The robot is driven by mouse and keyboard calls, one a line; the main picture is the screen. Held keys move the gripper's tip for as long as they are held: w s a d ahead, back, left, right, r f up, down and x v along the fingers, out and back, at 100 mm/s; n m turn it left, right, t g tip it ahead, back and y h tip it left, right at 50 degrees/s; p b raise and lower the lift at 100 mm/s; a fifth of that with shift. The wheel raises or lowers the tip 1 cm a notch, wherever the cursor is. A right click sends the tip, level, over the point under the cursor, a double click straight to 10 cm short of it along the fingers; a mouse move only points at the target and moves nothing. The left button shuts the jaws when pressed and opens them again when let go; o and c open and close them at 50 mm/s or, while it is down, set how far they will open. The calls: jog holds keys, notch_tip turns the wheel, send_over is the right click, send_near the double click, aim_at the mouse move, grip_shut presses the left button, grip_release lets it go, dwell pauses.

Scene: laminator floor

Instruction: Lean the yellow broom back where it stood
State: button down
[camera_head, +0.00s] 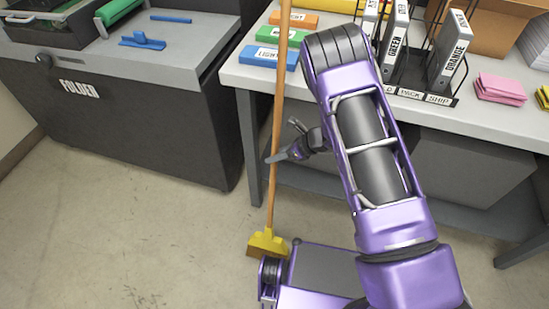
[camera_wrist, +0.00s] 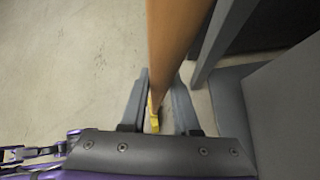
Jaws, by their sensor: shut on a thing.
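The yellow broom has a long wooden handle (camera_head: 275,130) and a yellow head (camera_head: 267,243) with brown bristles. In the head view it is nearly upright, its head low by the floor and close to my purple base. My gripper (camera_head: 275,158) is at the handle, about midway down the visible length. In the wrist view the handle (camera_wrist: 172,40) runs down between the two fingers of my gripper (camera_wrist: 158,95), which are shut on it. A bit of the yellow head (camera_wrist: 154,115) shows below. The handle's top is out of the picture.
A grey worktable (camera_head: 330,82) with binders, coloured boxes and pads stands behind the broom on the right. The floor (camera_head: 130,230) at the lower left is clear.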

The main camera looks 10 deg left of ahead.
jog(key=shift+w, duration=0.1)
dwell(0.3)
jog(key=shift+w, duration=0.5)
jog(key=shift+w+d+b, duration=0.1)
jog(key=shift+w+b, duration=0.35)
jog(key=shift+w, duration=0.35)
